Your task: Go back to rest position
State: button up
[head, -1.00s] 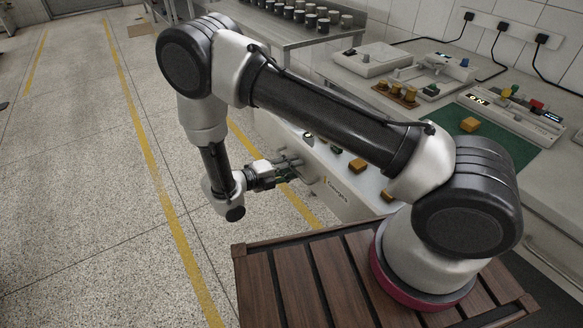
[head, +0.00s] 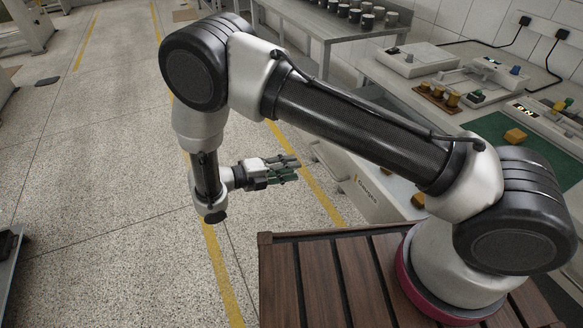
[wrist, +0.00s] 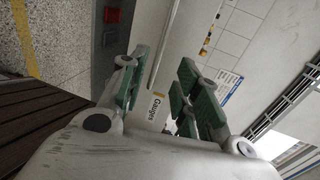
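My gripper (head: 290,169) is in the middle of the head view, above the speckled floor and left of the workbench. Its green-padded fingers point right and hold nothing. In the wrist view the two fingers (wrist: 158,88) stand apart, with a clear gap between them. Through that gap shows the bench front with a "Gauges" label. My arm is folded, with the elbow high at the upper left and the forearm hanging down.
A metal table (head: 330,28) with dark cups stands behind. Open floor (head: 100,150) lies to the left. A dark-topped table edge (head: 10,245) shows at lower left.

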jog(key=s+d+f+m+g, duration=0.2)
jog(key=s+d+m, duration=0.15)
jog(key=m, duration=0.45)
jog(key=s+d+r+m+g+y, duration=0.3)
jog(key=d+r+m+y, duration=0.3)
jog(key=r+m, duration=0.55)
jog(key=s+d+r+m+g+y, duration=0.3)
jog(key=d+r+m+y, duration=0.3)
jog(key=r+m, duration=0.55)
jog(key=s+d+r+m+t+y, duration=0.1)
jog(key=s+d+r+m+t, duration=0.2)
jog(key=d+r, duration=0.4)
jog(key=s+d+r+m+t+y, duration=0.1)
jog(key=s+d+r+m+t, duration=0.3)
jog(key=s+d+r+m, duration=0.2)
jog(key=d+r, duration=0.2)
jog(key=d, duration=0.1)
jog(key=shift+y, duration=0.3)
